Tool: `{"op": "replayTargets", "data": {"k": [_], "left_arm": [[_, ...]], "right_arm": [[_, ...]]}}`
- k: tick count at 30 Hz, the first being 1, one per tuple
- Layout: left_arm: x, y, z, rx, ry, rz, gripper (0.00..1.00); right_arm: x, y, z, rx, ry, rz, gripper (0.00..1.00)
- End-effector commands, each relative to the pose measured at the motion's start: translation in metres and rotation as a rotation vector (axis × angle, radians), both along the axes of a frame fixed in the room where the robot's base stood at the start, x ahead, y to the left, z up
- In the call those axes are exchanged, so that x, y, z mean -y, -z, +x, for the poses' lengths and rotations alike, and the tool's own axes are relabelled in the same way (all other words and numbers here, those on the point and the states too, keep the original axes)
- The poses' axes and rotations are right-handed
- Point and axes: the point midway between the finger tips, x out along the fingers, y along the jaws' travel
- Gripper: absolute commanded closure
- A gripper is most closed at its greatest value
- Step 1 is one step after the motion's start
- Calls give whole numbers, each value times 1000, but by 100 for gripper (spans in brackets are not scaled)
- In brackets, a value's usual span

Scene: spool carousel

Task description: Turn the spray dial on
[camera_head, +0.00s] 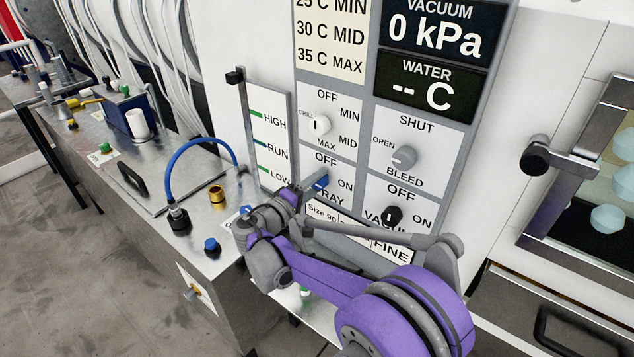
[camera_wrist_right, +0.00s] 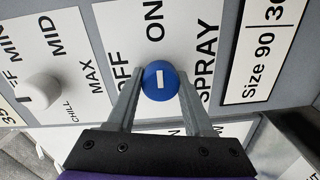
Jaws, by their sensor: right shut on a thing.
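The spray dial (camera_head: 321,183) is a small round blue knob on the grey control panel, between the words OFF and ON. In the right wrist view the dial (camera_wrist_right: 160,80) shows a short white bar on its face, OFF to its left and ON above it. I cannot tell for sure which word the bar points at. My right gripper (camera_head: 303,192) is at the dial, and its two grey fingers (camera_wrist_right: 160,84) are shut on it from both sides. In the head view my arm covers part of the SPRAY label. My left gripper is not in view.
A white chill dial (camera_head: 320,125) sits above the spray dial. A grey bleed dial (camera_head: 404,157) and a black vacuum dial (camera_head: 391,216) are to the right. A metal bench (camera_head: 150,180) with a blue hose (camera_head: 200,142) stands at left.

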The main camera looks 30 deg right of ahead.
Motion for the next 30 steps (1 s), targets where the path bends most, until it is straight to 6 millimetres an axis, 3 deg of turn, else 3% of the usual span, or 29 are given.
{"op": "replayTargets", "data": {"k": [4,5,10,20,23,30], "left_arm": [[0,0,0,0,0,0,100],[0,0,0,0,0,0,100],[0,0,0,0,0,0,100],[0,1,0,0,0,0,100],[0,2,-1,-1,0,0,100],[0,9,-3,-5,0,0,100]], "right_arm": [[0,0,0,1,0,1,100],[0,0,0,1,0,1,47],[0,0,0,0,0,1,18],[-3,0,-1,-1,-1,0,18],[-13,0,-5,-1,-1,0,18],[-58,0,-23,-1,-4,1,18]]}}
